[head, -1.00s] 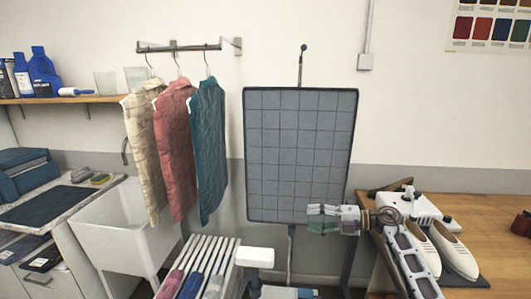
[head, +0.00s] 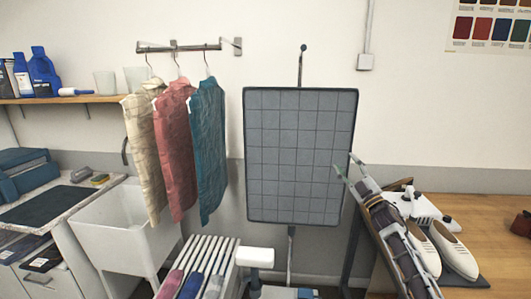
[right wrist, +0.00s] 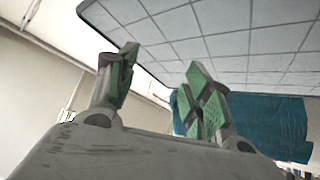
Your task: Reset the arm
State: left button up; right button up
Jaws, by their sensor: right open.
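My right gripper (head: 346,164) is raised in front of the lower right edge of the grey grid board (head: 300,155) in the head view. Its two fingers are spread apart, with nothing between them. In the right wrist view the green-padded fingers (right wrist: 160,85) are open and empty, with the board (right wrist: 215,35) beyond them. Whether they touch the board cannot be told. My right arm comes up from the lower right. My left gripper does not show.
Three garments, including a teal one (head: 207,150), hang from a wall rail (head: 180,47). A slatted rack (head: 207,252) with rolled cloths stands below. A white sink (head: 125,235) is at left. A wooden table (head: 490,235) with white shoes (head: 455,250) is at right.

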jog(key=w+d+f+m+g+h, duration=0.3)
jog(key=w+d+f+m+h, duration=0.2)
jog(key=d+f+m+h, duration=0.55)
jog(key=s+a+f+m+g, duration=0.1)
jog(key=s+f+g, duration=0.35)
jog(key=f, duration=1.05)
jog(key=s+a+f+m+g, duration=0.15)
jog(key=s+f, duration=0.55)
jog(key=f, duration=0.9)
jog(key=s+a+f+g, duration=0.2)
jog(key=s+f, duration=0.4)
jog(key=f, duration=0.9)
jog(key=s+a+f+g, duration=0.3)
jog(key=s+f+g, duration=0.1)
jog(key=s+f, duration=1.95)
jog(key=s+a+f+g, duration=0.1)
jog(key=s+f+g, duration=0.1)
jog(key=s, duration=1)
jog(key=s+a+f+g, duration=0.1)
jog(key=s+f, duration=0.3)
jog(key=s, duration=0.8)
jog(key=s+a+f+g, duration=0.2)
jog(key=s+f, duration=0.1)
jog(key=s, duration=0.8)
jog(key=shift+s+f+g, duration=0.15)
jog(key=shift+s+g, duration=0.15)
jog(key=shift+s, duration=0.1)
